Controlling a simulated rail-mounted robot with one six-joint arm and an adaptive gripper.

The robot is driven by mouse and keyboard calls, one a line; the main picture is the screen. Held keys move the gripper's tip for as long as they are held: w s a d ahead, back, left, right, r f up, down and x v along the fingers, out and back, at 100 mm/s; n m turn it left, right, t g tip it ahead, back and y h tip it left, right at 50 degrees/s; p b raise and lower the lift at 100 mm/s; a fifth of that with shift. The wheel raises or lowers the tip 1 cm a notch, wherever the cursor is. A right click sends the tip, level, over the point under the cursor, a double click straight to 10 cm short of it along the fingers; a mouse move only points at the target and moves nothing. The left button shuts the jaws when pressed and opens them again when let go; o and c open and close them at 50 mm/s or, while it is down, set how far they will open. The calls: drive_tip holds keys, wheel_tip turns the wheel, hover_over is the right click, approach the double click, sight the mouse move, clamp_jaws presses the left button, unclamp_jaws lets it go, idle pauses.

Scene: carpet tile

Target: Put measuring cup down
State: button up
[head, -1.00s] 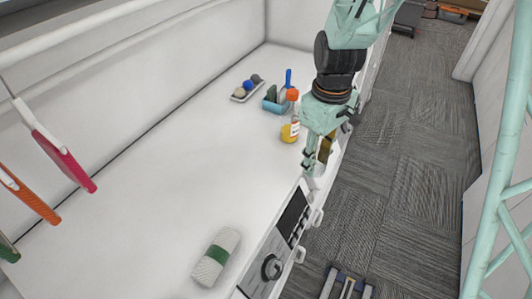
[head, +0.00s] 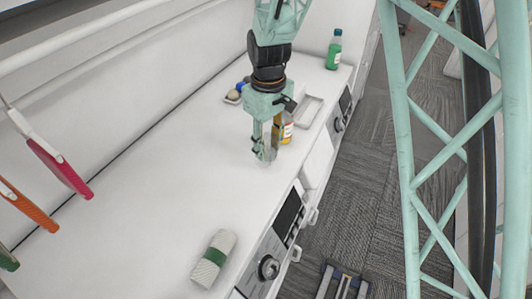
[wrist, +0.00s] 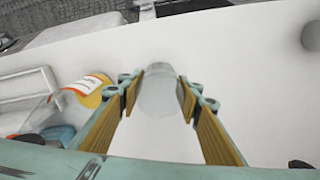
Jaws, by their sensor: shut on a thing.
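The measuring cup (wrist: 160,92) is a clear, pale, see-through cup. In the wrist view it sits between my two fingertips, which close on its sides. In the head view my gripper (head: 265,150) points down over the white counter (head: 150,190), and the cup is only a faint shape at the fingertips. I cannot tell whether its base touches the counter.
A bottle with yellow contents (head: 287,128) stands close behind my gripper; it also shows in the wrist view (wrist: 92,90). A white tray (head: 309,106) and a green bottle (head: 334,52) are farther back.

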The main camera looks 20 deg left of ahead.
sight(266, 154)
drive_tip(key=shift+w+a, duration=0.1)
drive_tip(key=shift+a, duration=0.25)
drive_tip(key=shift+f, duration=1.8)
drive_tip(key=shift+f, duration=0.15)
drive_tip(key=o, duration=0.7)
drive_tip(key=shift+o, duration=0.2)
wheel_tip(266, 154, up, 12)
drive_tip(key=shift+r, duration=0.2)
